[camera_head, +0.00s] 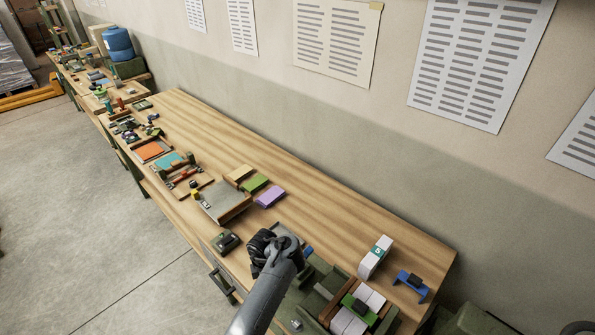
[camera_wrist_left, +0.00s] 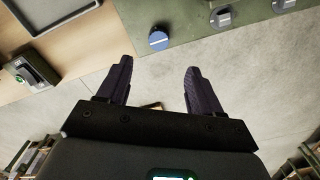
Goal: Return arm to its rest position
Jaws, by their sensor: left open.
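My left arm comes in from the bottom middle of the head view. Its dark gripper (camera_head: 268,246) is over the front edge of the long wooden table (camera_head: 330,220), close to a small dark green device (camera_head: 228,242). In the left wrist view the gripper (camera_wrist_left: 157,70) has its two dark fingers spread apart, with nothing between them. Grey floor shows behind the fingers. The same green device (camera_wrist_left: 32,68) stands at the left, apart from the fingers. My right gripper is not seen.
A green panel with a blue-topped knob (camera_wrist_left: 158,40) is beyond the fingers. Right of my arm are a white block (camera_head: 374,257), a blue stand (camera_head: 411,285) and a green holder with white paper. Left are a purple block (camera_head: 270,196) and trays. The table's back strip is clear.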

